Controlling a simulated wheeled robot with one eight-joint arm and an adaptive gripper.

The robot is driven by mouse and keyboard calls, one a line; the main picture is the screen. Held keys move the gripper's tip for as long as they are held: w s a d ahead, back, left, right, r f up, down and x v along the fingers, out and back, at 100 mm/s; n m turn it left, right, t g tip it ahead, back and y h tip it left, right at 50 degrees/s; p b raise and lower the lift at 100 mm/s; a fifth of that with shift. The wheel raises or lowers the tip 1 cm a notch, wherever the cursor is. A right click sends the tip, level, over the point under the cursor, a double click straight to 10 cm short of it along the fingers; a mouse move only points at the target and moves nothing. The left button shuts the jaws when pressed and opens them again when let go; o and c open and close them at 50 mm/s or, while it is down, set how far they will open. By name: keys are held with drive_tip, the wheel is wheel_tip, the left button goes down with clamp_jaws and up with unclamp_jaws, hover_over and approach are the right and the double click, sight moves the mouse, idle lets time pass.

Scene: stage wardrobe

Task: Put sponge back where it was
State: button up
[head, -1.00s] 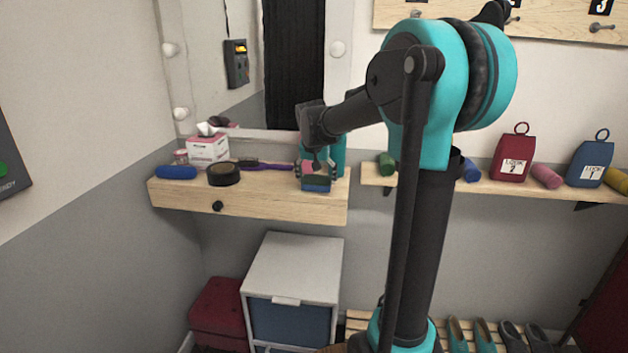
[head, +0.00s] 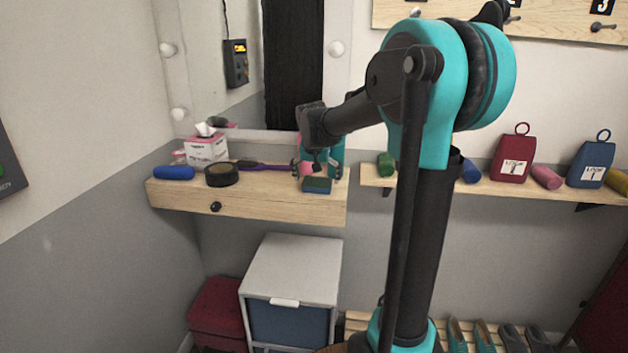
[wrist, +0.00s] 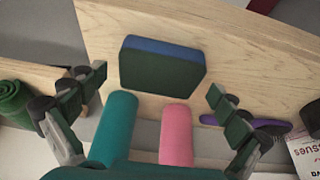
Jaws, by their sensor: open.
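The sponge (head: 317,185), a blue and dark green block, lies on the wooden vanity shelf (head: 270,202) near its right front edge. In the wrist view the sponge (wrist: 162,66) lies flat on the bare wood, with its dark green face and a blue strip showing. My gripper (head: 318,172) is just behind and above it in the head view. In the wrist view my gripper (wrist: 158,85) has its fingers spread wide on either side of the sponge, with gaps to both, and holds nothing.
A teal roll (wrist: 114,128) and a pink roll (wrist: 176,134) stand close beside the sponge. A purple brush (head: 262,166), black round tin (head: 221,175), blue roll (head: 174,172) and tissue box (head: 206,149) are further left. A green roll (head: 386,164) sits on the right-hand shelf.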

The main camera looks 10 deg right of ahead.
drive_tip(key=v, duration=1.2)
drive_tip(key=s+d+f+n, duration=0.1)
drive_tip(key=s+d+f, duration=0.1)
drive_tip(key=s+f, duration=1)
drive_tip(key=s+d+f+n+y, duration=0.1)
drive_tip(key=s+d+f+n, duration=0.1)
drive_tip(key=s+f, duration=1.1)
wheel_tip(320, 180, down, 3)
drive_tip(key=shift+s+d+n, duration=0.3)
drive_tip(key=shift+d, duration=0.45)
